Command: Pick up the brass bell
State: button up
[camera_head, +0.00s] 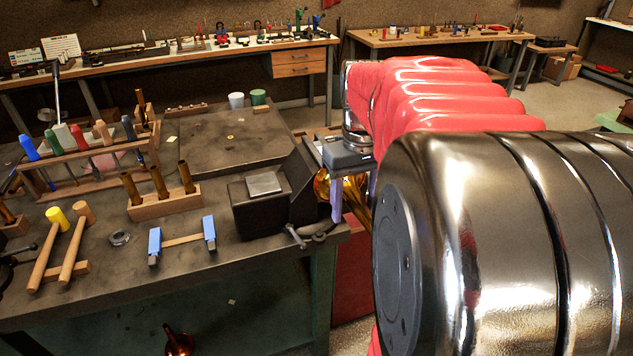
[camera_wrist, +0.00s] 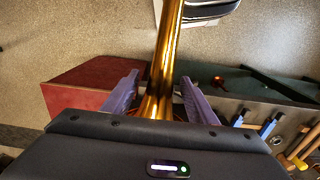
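The brass bell (camera_wrist: 167,50) is a shiny golden tube in the wrist view. It runs from the top edge down between my fingers and widens towards my palm. My gripper (camera_wrist: 160,84) has its two purple fingers on either side of it. A strip of background shows between each fingertip and the brass, so the fingers look open around it. In the head view, my gripper (camera_head: 340,195) points down just off the right end of the workbench. Part of the brass bell (camera_head: 354,192) shows behind it. The rest is hidden by my gripper and arm.
The workbench (camera_head: 222,270) holds a dark block (camera_head: 262,213), wooden tool racks and mallets (camera_head: 65,240). A red cabinet (camera_head: 350,270) stands beside the bench, below my gripper. A copper funnel-like piece (camera_head: 178,341) is on the floor. Open floor shows further back.

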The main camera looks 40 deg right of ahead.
jog(key=c, duration=1.2)
jog(key=shift+c, duration=0.2)
jog(key=shift+r, duration=0.1)
